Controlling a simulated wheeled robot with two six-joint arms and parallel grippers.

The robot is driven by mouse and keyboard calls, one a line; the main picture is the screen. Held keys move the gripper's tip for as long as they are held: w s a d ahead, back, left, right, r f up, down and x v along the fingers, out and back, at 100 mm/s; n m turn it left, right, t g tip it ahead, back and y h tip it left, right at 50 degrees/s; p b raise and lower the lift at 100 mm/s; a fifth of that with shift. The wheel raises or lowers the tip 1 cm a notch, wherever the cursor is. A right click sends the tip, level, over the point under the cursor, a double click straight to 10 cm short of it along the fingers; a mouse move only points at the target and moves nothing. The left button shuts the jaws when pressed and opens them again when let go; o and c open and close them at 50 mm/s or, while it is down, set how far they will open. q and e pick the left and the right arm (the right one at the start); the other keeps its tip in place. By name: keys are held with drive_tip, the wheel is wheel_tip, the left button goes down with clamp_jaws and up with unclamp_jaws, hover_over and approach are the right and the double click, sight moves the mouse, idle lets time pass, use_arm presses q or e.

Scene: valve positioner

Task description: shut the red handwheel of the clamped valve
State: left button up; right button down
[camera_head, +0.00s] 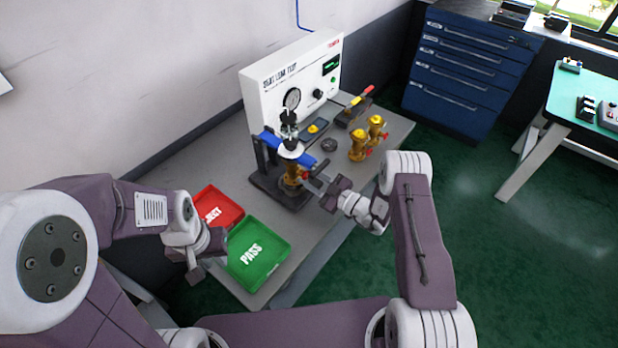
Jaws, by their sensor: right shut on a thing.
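The clamped valve (290,175), a brass body, stands upright in a dark clamp fixture (266,180) with blue parts, on the grey bench. Its red handwheel (303,175) is on the right side, small and partly hidden by the gripper. My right gripper (312,184) reaches in from the right and is shut at the handwheel; the exact contact is too small to see. My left gripper (222,243) hangs near the left edge of the green tray, apart from the valve. Its fingers are too small and dark to tell open from shut.
The red REJECT tray (228,203) and green PASS tray (277,240) lie at the bench's near left. The white test panel (262,100) stands behind the clamp. Two more brass valves (357,146) (376,124) with red handwheels stand to the right. A blue drawer cabinet (465,65) is beyond.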

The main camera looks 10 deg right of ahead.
drive_tip(key=shift+f, duration=0.15)
drive_tip(key=c, duration=1.1)
unclamp_jaws()
drive_tip(key=shift+o, duration=0.2)
drive_tip(key=b+v, duration=0.1)
drive_tip(key=v, duration=0.8)
